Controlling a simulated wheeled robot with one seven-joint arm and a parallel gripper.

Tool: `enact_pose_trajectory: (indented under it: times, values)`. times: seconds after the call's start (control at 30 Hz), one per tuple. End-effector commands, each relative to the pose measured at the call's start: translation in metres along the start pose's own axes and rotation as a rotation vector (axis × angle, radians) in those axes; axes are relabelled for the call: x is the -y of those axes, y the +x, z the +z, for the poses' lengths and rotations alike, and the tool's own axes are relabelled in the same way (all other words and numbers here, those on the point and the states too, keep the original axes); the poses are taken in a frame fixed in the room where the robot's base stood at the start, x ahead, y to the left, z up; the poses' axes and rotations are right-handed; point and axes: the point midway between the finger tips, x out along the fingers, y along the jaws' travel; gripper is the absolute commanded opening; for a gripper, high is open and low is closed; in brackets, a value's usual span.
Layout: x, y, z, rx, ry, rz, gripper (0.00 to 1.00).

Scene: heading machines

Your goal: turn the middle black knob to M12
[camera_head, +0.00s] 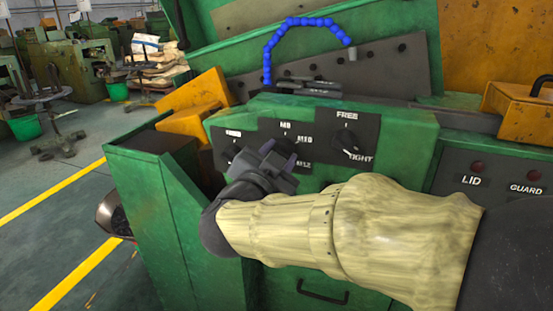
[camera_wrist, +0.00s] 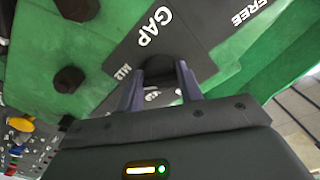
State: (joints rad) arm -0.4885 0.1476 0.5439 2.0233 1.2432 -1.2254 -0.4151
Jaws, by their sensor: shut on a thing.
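The middle black knob (camera_wrist: 160,66) is on a dark label plate on the green panel. In the wrist view my gripper (camera_wrist: 160,85) has its two fingers on either side of it, and my gripper is shut on it. In the head view my gripper (camera_head: 283,153) is at the middle plate, where M8 (camera_head: 287,124) stands at the top and M12 lower right. It covers most of the knob there, so which mark the knob points to cannot be told.
The right knob (camera_head: 345,140), between FREE and TIGHT, sits close beside my arm. The left knob (camera_head: 231,151) is partly behind my gripper. A blue jointed hose (camera_head: 268,55) arches above the panel. LID and GUARD lamps (camera_head: 478,167) are at the right.

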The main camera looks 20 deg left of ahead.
Motion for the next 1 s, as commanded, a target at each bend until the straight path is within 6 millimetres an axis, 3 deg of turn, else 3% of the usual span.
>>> enact_pose_trajectory:
  times: [0.3, 0.33, 0.43, 0.77, 1.0]
  values:
    - [0.001, -0.001, -0.002, -0.003, 0.005, -0.002, 0.14]
    - [0.001, -0.001, -0.002, -0.003, 0.005, -0.002, 0.38]
    - [0.001, -0.001, -0.001, -0.002, 0.004, -0.002, 0.58]
    - [0.000, -0.002, -0.001, -0.001, 0.002, 0.000, 0.58]
    - [0.001, -0.026, 0.000, 0.001, 0.002, -0.003, 0.58]
